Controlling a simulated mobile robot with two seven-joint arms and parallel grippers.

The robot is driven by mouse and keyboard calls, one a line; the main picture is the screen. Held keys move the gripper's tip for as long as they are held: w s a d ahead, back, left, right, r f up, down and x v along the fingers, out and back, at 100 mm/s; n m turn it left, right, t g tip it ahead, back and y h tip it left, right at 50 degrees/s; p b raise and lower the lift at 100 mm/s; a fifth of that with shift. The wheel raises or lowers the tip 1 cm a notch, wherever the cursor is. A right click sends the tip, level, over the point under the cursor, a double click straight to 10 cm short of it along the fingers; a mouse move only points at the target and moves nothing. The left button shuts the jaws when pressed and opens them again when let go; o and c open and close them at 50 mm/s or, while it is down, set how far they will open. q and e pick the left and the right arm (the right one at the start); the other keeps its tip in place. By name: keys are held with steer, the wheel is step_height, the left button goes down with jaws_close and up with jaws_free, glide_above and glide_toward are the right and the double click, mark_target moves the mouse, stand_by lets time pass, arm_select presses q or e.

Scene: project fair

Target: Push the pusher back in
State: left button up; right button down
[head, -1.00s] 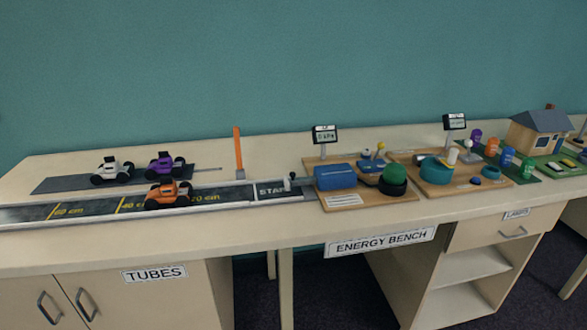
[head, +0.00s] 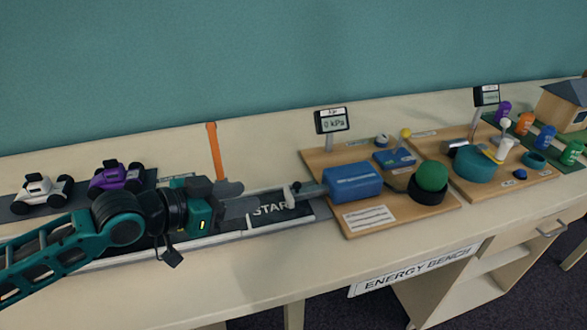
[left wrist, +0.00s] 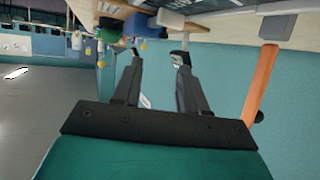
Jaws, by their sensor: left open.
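The pusher (head: 312,188), a grey rod with a small upright end piece, sticks out of the left side of the blue block (head: 352,182) on a wooden board. Its end piece stands over the right end of the START track. My left gripper (head: 262,198) is open and empty, above the track just left of the pusher's end, its fingers pointing right toward it. I cannot tell whether a fingertip touches it. In the left wrist view the two fingers (left wrist: 157,58) stand apart with nothing clearly between them. My right gripper is not in view.
An orange post (head: 214,152) rises close behind my left gripper. White (head: 42,190) and purple (head: 118,177) cars stand at the left; my arm covers the orange car. The wooden board (head: 392,216) also carries a kPa display (head: 332,122) and a green ball (head: 432,175).

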mark_target(297, 184)
arm_select(q)
steer(key=x, duration=1.3)
steer(key=shift+w+a+r, duration=0.2)
steer(key=shift+w, duration=0.1)
steer(key=shift+c, duration=0.2)
jaws_close()
